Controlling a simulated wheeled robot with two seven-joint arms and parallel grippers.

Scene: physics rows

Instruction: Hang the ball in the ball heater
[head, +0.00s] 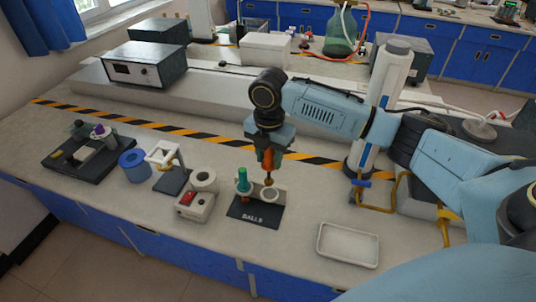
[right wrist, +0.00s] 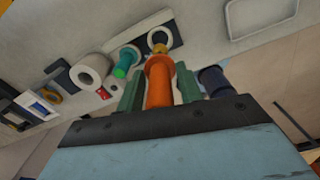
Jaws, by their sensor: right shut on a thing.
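My right gripper (head: 267,150) is shut on the orange handle (head: 267,160) of a ball tool and holds it upright, pointing down. The handle also shows between the fingers in the right wrist view (right wrist: 159,82). A small brass-coloured ball (head: 269,182) is at its lower end, over or at the right-hand white ring of the black stand marked BALLS (head: 253,219); I cannot tell whether they touch. A green-handled tool (head: 243,182) stands in the left ring. What looks like the ball heater (head: 188,212), a white box with a red switch and a white hollow cylinder (head: 204,180), is left of the stand.
A white tray (head: 348,261) lies at the front right. A stand with a white frame (head: 164,157), a blue round pot (head: 134,165) and a black board with small parts (head: 70,163) are farther left. A white column (head: 386,80) stands behind my right arm.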

